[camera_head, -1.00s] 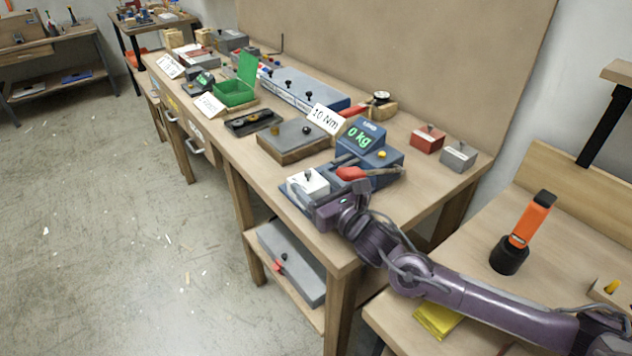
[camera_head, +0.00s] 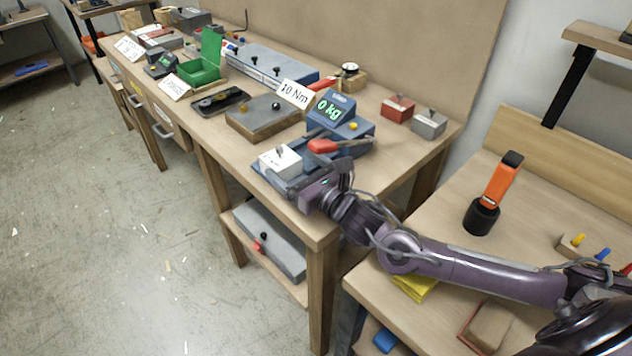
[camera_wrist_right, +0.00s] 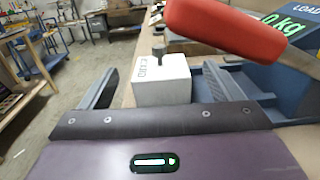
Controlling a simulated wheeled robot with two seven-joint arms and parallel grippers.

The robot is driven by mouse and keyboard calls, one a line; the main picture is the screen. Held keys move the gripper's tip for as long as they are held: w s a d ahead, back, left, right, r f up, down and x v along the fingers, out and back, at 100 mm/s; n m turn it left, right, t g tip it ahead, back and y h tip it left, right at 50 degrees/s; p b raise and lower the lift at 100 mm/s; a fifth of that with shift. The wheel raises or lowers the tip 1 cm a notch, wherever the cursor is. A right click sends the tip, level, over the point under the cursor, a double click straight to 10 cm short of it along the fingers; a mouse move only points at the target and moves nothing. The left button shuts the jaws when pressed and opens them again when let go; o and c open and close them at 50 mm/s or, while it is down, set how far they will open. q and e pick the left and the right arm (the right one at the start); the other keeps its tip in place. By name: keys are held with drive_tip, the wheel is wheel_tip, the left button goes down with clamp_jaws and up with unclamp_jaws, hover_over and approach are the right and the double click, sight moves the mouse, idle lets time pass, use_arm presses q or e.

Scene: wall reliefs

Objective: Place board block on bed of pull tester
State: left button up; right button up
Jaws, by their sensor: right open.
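The white board block (camera_head: 281,163), with a dark knob on top and dark lettering, appears to sit on the front end of the blue bed (camera_head: 262,178) of the pull tester. The tester's display housing (camera_head: 331,106) reads 0 kg, and its red handle (camera_head: 322,146) lies behind the block. My right gripper (camera_head: 298,179) is open at the near side of the block. In the right wrist view the block (camera_wrist_right: 162,78) stands upright between the spread fingers, with a gap on each side. The block's underside is hidden there. My left gripper is out of view.
The red handle (camera_wrist_right: 222,24) hangs close above the right finger in the wrist view. The bench's front edge is close to my gripper.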

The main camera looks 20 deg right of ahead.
drive_tip(key=b+v, duration=0.1)
drive_tip(key=v, duration=0.8)
drive_tip(key=shift+s+r, duration=0.1)
drive_tip(key=shift+s, duration=0.1)
